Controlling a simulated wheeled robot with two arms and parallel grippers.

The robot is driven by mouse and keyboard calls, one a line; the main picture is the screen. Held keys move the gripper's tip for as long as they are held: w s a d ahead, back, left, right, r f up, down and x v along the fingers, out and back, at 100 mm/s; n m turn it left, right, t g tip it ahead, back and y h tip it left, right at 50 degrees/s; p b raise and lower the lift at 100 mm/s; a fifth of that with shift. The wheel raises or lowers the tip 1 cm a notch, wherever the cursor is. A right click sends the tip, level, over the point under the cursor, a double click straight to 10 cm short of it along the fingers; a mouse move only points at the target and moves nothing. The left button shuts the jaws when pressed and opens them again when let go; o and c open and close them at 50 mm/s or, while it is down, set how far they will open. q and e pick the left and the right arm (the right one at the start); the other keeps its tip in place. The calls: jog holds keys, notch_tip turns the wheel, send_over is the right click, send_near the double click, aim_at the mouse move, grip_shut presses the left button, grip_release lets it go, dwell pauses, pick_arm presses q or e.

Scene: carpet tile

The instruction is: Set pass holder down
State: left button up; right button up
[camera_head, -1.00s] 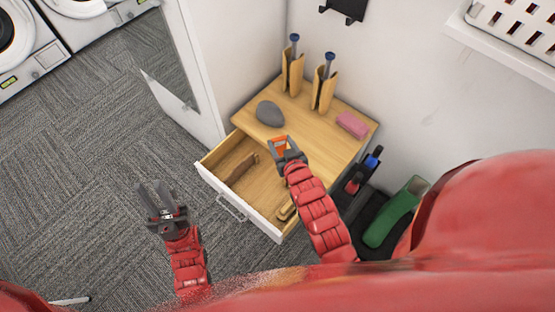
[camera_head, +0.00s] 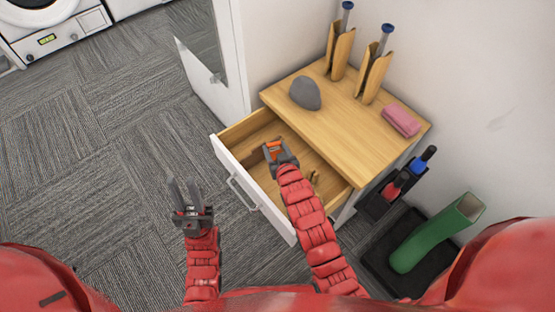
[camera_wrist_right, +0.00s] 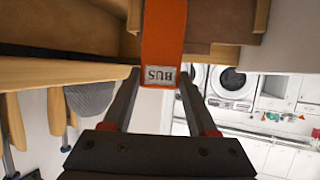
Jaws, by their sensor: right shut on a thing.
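The pass holder (camera_wrist_right: 163,35) is orange with a label reading BUS, seen upside down in the right wrist view. It shows as a small orange patch in the head view (camera_head: 273,147). My right gripper (camera_head: 276,152) is shut on it, above the open drawer. Its two fingers (camera_wrist_right: 161,90) flank the holder in the wrist view. The drawer (camera_head: 252,188) is pulled out of the wooden cabinet (camera_head: 335,120). My left gripper (camera_head: 186,192) is open and empty over the carpet, left of the drawer.
A grey rounded object (camera_head: 305,93), a pink folded cloth (camera_head: 400,120) and two wooden holders (camera_head: 341,50) with blue-topped rods stand on the cabinet top. A green curved object (camera_head: 435,235) stands on a black tray at right. Carpet on the left is clear.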

aim_at(274, 153)
jog(key=shift+f+b, duration=0.45)
jog(key=shift+f, duration=1.7)
jog(key=shift+f, duration=0.2)
jog(key=o, duration=1.3)
jog(key=shift+r, duration=0.1)
